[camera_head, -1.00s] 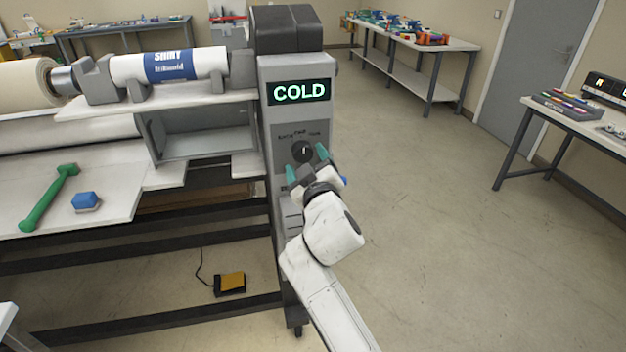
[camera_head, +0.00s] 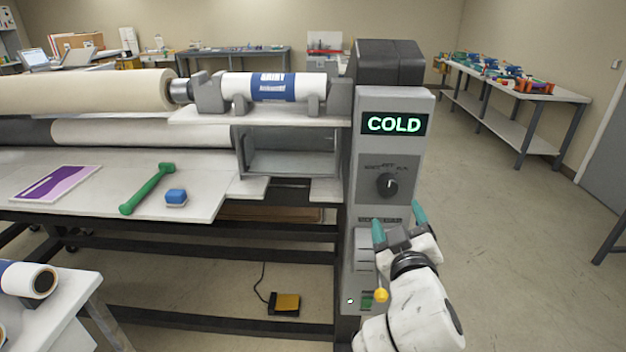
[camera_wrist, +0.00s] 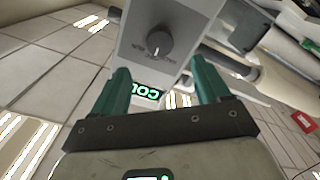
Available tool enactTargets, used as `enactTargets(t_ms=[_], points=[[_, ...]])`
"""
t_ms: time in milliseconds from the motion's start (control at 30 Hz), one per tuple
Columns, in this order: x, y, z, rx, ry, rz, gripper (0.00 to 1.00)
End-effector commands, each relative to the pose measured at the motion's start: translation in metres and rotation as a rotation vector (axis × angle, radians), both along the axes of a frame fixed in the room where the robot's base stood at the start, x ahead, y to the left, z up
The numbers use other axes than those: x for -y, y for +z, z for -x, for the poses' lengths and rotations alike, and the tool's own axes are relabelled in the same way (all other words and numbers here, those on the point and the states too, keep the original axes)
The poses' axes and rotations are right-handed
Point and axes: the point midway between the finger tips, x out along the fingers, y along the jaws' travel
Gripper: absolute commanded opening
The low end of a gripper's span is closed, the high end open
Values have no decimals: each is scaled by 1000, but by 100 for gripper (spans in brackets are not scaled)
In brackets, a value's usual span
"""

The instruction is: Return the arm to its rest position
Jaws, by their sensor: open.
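My gripper (camera_head: 398,222) is in front of the laminator's grey control column (camera_head: 352,190), below the black rotary knob (camera_head: 387,185). Its two teal fingers stand apart with nothing between them. In the wrist view my gripper (camera_wrist: 160,90) is also open, with the knob (camera_wrist: 153,41) beyond the fingertips and clear of them. The green-lit display (camera_head: 394,124) reads COLD; it shows partly between the fingers in the wrist view (camera_wrist: 148,92). My white arm reaches in from the lower right. A yellow knob and a green button sit low on the column beside my wrist.
A yellow foot pedal (camera_head: 285,303) is on the floor. A table with rolls (camera_head: 75,300) stands front left. Open floor (camera_head: 500,220) lies to the right.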

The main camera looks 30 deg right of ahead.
Motion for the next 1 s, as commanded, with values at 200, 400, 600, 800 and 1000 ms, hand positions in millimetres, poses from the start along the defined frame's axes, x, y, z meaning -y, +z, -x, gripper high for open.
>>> enactTargets(t_ms=[200, 400, 600, 800, 1000], points=[[0, -1, 0, -1, 0, -2, 76], [-1, -81, 30, -200, -25, -210, 76], [-30, -195, 102, -562, -42, -513, 76], [-78, -269, 191, -928, -30, -746, 76], [-109, -294, 250, -1153, -9, -861, 76]])
